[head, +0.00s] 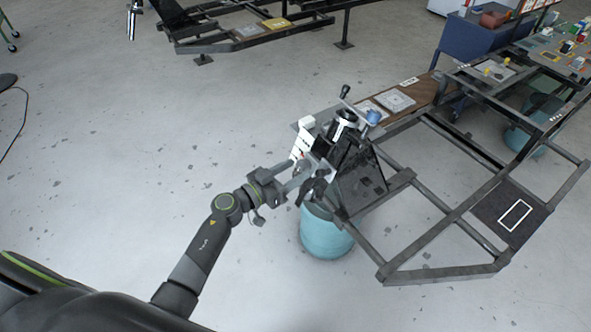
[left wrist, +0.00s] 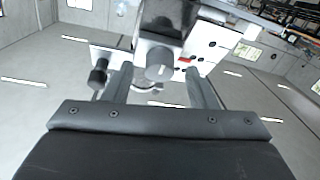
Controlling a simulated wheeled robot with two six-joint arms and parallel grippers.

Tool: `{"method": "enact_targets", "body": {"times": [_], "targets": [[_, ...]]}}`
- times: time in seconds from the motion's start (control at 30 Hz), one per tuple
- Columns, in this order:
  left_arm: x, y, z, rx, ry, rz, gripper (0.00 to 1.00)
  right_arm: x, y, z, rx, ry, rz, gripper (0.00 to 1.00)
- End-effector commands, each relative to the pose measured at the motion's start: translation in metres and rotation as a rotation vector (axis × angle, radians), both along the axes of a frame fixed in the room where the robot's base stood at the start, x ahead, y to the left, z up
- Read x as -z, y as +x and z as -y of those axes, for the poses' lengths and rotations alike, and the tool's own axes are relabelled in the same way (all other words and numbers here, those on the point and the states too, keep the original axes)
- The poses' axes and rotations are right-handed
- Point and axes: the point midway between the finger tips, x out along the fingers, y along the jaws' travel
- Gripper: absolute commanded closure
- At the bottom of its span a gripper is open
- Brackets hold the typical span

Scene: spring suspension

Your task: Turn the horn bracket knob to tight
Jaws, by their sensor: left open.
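The grey round knob (left wrist: 158,66) shows in the left wrist view with a pale line on its face. It sits on a white plate (left wrist: 205,45) with dark holes and a red mark to the knob's right. My left gripper (left wrist: 160,84) is open, its fingers on either side of the knob in the picture; I cannot tell whether they touch it. In the head view my left gripper (head: 312,180) is at the white and black bracket assembly (head: 346,150) on the frame's near left corner. The knob is hard to make out there. My right gripper is not in view.
A dark metal frame (head: 440,268) extends to the right, with a blue bin (head: 326,238) below its left corner. A black knob (left wrist: 98,77) stands left of the grey one. A blue-topped part (head: 373,117) and a black-ended lever (head: 345,90) stick up close by.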

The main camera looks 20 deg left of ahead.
Motion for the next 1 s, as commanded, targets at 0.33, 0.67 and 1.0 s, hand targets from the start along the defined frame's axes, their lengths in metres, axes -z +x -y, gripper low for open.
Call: {"method": "enact_targets", "body": {"times": [0.33, 0.67, 1.0], "targets": [[-0.0002, 0.0101, 0.0069, 0.0, -0.001, -0.001, 0.48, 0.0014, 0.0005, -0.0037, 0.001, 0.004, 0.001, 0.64], [-0.0002, 0.0097, 0.0065, 0.0, 0.0, 0.0, 0.78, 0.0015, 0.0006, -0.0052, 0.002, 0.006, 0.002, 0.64], [-0.0004, 0.0098, 0.0062, 0.007, 0.013, 0.01, 0.93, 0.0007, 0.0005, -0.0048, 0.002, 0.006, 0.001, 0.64]]}}
